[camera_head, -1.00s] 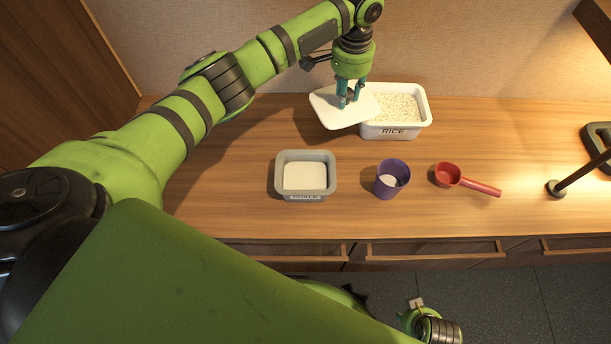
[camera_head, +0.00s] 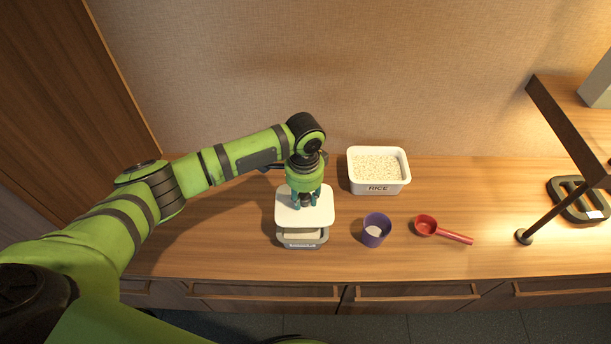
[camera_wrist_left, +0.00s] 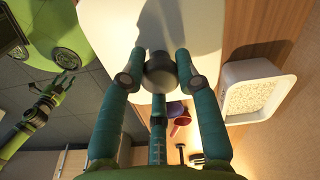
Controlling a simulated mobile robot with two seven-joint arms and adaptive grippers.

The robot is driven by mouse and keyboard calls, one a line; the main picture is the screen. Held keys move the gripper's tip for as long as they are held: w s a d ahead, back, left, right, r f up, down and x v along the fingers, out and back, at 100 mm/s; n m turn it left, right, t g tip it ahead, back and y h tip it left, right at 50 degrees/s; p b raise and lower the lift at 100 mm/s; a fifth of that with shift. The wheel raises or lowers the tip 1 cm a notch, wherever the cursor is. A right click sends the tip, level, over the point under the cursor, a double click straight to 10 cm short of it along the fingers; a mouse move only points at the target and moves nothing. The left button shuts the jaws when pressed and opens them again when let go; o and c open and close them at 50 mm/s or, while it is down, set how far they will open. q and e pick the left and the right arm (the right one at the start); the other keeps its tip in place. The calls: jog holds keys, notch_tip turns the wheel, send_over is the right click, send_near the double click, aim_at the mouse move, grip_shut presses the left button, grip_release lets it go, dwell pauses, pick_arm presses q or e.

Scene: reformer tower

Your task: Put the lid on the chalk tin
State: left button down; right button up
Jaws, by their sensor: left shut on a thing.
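My left gripper (camera_head: 305,200) is shut on the round grey knob (camera_wrist_left: 160,72) of a white rectangular lid (camera_head: 290,217). The lid hangs over the grey tin (camera_head: 302,244) and hides most of its opening; a gap shows between them at the front. The tin holds something white, and its front label is too small to read. In the left wrist view the lid (camera_wrist_left: 115,22) spreads beyond the fingers and hides the tin. My right gripper (camera_wrist_left: 66,82) shows small at the left of that view; its jaws are unclear.
A white tin marked RICE (camera_head: 378,188), full of grains, stands behind and to the right. A purple cup (camera_head: 376,230) stands right of the grey tin, with a red scoop (camera_head: 427,226) beyond it. A lamp (camera_head: 550,205) stands farther right. The counter's front edge is close.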

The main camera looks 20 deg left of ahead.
aim_at(303, 207)
pick_arm(q)
jog(key=shift+s, duration=0.6)
jog(key=shift+a, duration=0.1)
pick_arm(e)
jog(key=shift+s+d+r, duration=0.1)
jog(key=shift+s+d, duration=0.1)
jog(key=shift+s, duration=0.5)
pick_arm(q)
jog(key=shift+r+p, duration=0.1)
jog(key=shift+p, duration=0.45)
jog(key=shift+f+b, duration=0.9)
jog(key=shift+f, duration=2.05)
pick_arm(e)
jog(key=shift+w+a+f+t, duration=0.15)
jog(key=shift+w+f, duration=0.1)
jog(key=shift+w, duration=0.65)
jog(key=shift+w+a+f+t, duration=0.1)
jog(key=shift+w+f+t, duration=0.1)
jog(key=shift+w, duration=0.7)
jog(key=shift+d, duration=0.1)
